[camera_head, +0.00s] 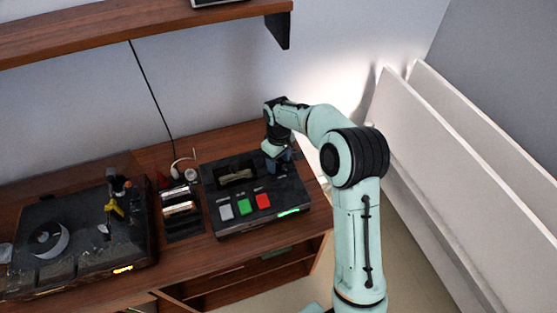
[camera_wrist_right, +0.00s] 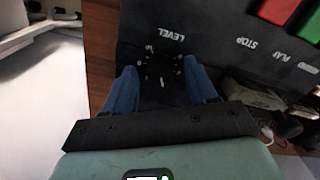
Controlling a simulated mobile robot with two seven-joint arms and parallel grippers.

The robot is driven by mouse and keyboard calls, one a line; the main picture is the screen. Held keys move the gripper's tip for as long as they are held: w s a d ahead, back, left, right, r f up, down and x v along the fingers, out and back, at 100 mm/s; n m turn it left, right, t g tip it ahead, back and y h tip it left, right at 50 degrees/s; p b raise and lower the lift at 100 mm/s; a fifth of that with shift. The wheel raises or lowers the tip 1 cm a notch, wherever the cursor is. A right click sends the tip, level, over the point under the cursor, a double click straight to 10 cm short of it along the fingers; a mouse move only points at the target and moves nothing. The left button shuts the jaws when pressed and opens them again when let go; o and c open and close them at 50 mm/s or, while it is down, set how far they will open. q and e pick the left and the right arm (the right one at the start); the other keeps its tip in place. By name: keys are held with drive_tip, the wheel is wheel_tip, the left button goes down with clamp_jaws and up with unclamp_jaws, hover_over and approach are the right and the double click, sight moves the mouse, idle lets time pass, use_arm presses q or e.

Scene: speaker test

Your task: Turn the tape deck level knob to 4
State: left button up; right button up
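The tape deck (camera_head: 245,217) is a black box with grey, green and red buttons on the wooden desk. Its level knob (camera_wrist_right: 161,70) is dark and hard to tell from the black panel. In the right wrist view it lies between my fingers, with a ring of white marks and the word LEVEL beside it. My right gripper (camera_head: 280,163) points down over the deck's back right corner and hides the knob in the head view. In the wrist view its blue fingers (camera_wrist_right: 161,84) stand apart, one on each side of the dial. My left gripper is not in view.
A turntable-like black unit (camera_head: 75,250) stands at the left of the desk (camera_head: 155,157). A small rack (camera_head: 183,222) and white headphones (camera_head: 190,168) are beside the deck. A wooden shelf (camera_head: 150,28) hangs above. White panels (camera_head: 450,150) lean at the right.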

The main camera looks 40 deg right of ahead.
sight(279, 163)
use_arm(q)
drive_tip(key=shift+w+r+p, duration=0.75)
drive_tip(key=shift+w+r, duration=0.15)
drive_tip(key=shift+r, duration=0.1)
use_arm(e)
wheel_tip(279, 163, up, 13)
drive_tip(key=shift+r, duration=0.15)
